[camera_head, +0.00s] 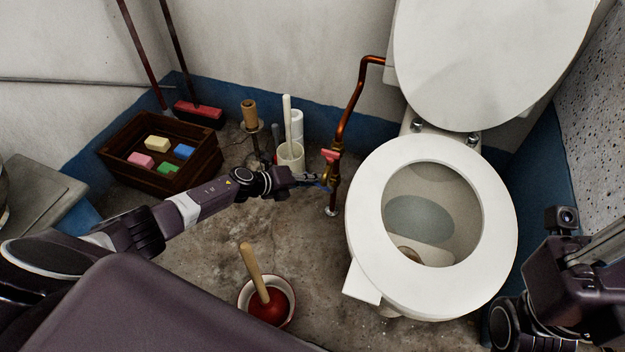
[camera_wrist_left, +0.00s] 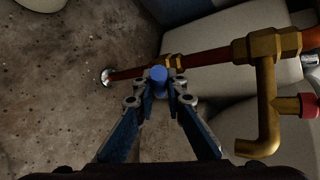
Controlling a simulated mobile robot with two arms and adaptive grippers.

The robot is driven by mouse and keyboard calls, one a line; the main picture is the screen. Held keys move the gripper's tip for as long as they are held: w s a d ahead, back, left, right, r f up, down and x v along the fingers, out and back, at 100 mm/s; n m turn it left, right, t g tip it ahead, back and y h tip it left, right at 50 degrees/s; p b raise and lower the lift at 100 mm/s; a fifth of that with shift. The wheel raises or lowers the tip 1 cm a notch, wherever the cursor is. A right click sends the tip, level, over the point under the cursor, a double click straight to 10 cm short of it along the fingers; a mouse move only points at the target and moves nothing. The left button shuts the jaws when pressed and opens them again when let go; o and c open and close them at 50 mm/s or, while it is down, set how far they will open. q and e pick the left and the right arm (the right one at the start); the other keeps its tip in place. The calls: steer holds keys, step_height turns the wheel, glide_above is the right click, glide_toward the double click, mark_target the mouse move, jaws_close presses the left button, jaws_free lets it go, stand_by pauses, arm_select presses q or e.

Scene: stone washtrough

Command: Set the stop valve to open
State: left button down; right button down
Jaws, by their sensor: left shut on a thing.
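A copper pipe (camera_head: 345,118) with brass fittings rises from the floor beside the toilet. A small blue valve handle (camera_wrist_left: 159,76) sits by the lower brass fitting (camera_wrist_left: 173,62) in the left wrist view. My left gripper (camera_head: 322,181) is at this low part of the pipe. In the left wrist view its fingertips (camera_wrist_left: 160,95) are shut on the blue handle, one on each side. A red handle (camera_wrist_left: 306,105) on a brass tap is higher up the pipe, apart from the fingers; it also shows in the head view (camera_head: 329,154). My right gripper (camera_head: 598,245) is partly visible at lower right; its fingers are unclear.
The toilet (camera_head: 365,190) stands close to the right of the pipe, lid raised. A brush holder (camera_head: 290,158) and paper roll stand behind my left wrist. A plunger (camera_head: 266,302) stands in front. A wooden crate (camera_head: 120,175) with colored blocks is at left.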

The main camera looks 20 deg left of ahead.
arm_select(q)
steer(key=c, duration=2)
jaws_free()
steer(key=shift+o, duration=0.2)
steer(key=v, duration=1.2)
